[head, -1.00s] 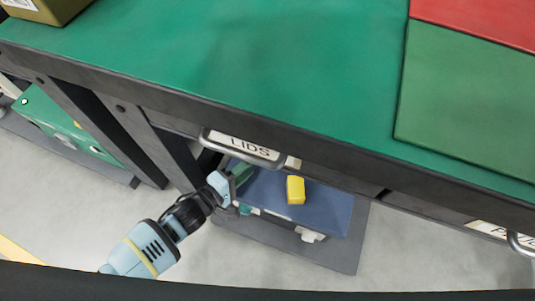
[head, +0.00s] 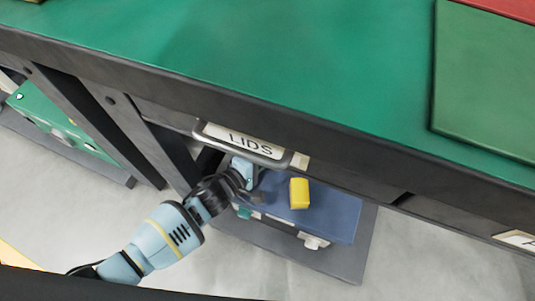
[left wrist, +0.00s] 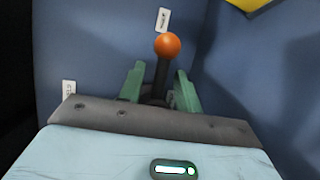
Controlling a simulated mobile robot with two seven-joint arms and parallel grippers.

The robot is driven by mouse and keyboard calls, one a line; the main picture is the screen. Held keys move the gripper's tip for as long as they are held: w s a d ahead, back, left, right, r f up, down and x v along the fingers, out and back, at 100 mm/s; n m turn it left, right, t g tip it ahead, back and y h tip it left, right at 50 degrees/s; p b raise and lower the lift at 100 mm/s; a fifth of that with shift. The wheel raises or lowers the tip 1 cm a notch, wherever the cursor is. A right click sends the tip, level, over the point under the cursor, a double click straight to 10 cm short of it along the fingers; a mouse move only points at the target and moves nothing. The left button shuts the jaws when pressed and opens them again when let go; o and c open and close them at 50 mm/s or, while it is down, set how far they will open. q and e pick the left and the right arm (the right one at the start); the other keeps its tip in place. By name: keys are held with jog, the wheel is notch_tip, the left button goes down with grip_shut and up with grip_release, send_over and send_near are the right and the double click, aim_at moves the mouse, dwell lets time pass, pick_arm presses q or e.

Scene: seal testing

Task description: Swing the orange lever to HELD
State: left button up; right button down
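The orange lever knob (left wrist: 168,45) sits on a dark stem in the left wrist view, in front of a blue panel (left wrist: 95,40). My left gripper (left wrist: 158,82) has its two green fingers apart, one on each side of the stem, with the knob beyond them. I cannot tell whether either finger touches the stem. A small white label (left wrist: 163,20) lies near the knob and another (left wrist: 69,93) at the left; their words are too small to read surely. In the head view my left gripper (head: 247,172) is partly hidden, beside the blue box (head: 330,212). My right gripper is not in view.
A yellow block (head: 299,193) stands on the blue box. The bench edge and the LIDS drawer handle (head: 240,146) overhang close to my left gripper. The green bench top (head: 270,60) is largely clear. A green panel unit (head: 55,122) stands at the left.

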pick_arm(q)
jog(key=shift+c, duration=0.4)
grip_shut()
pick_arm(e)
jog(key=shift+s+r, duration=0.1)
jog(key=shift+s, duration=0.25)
